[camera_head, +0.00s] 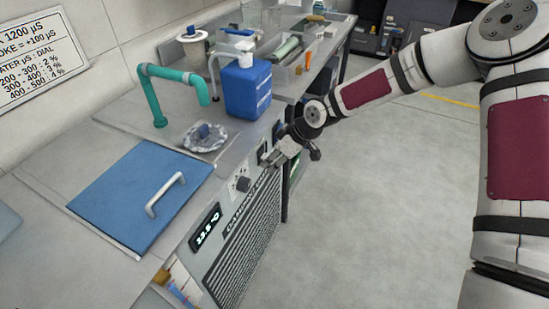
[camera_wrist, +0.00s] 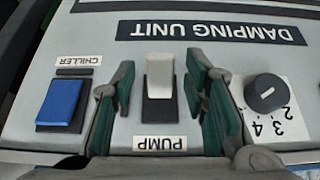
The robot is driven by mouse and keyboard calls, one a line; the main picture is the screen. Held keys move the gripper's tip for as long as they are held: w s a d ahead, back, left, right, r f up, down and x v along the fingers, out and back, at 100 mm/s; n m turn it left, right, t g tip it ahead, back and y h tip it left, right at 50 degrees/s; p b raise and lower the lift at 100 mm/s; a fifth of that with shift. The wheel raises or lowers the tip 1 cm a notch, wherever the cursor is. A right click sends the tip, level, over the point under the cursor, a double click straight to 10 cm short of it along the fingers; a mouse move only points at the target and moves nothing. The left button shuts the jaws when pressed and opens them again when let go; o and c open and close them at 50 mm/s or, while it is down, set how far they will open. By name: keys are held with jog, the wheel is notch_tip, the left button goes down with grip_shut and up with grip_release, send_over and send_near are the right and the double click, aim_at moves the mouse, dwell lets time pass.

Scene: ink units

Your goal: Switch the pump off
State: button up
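The pump switch (camera_wrist: 160,78) is a pale rocker in a dark housing, above an upside-down PUMP label (camera_wrist: 160,143) in the wrist view. My gripper (camera_wrist: 160,62) is open. Its two green-padded fingers stand on either side of the switch, with a gap visible on both sides. In the head view my gripper (camera_head: 271,157) is at the front panel of the damping unit (camera_head: 243,238), near its top edge. There the pump switch cannot be made out clearly.
In the wrist view, a blue chiller switch (camera_wrist: 62,103) sits just left of my fingers and a numbered dial (camera_wrist: 266,93) just right. The head view shows a blue bottle (camera_head: 247,90), teal pipe (camera_head: 151,95) and blue lid (camera_head: 125,195) on the counter. The floor (camera_head: 375,210) is clear.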

jog(key=v, duration=1.2)
dwell(0.4)
jog(key=s+d+r+m+h+p, duration=0.5)
jog(key=s+d+r+m+h, duration=0.25)
jog(key=s+d+r, duration=0.95)
jog(key=s+d+r+m+t+y+p, duration=0.1)
jog(key=s+r+m, duration=0.2)
jog(key=s, duration=0.6)
jog(key=s+d+r+m+t+p, duration=0.1)
jog(key=s+r+m, duration=0.2)
jog(key=s+r, duration=0.3)
jog(key=s, duration=0.3)
jog(key=shift+s+r+y+p, duration=0.25)
jog(key=shift+s+y+p, duration=0.1)
jog(key=shift+p, duration=0.05)
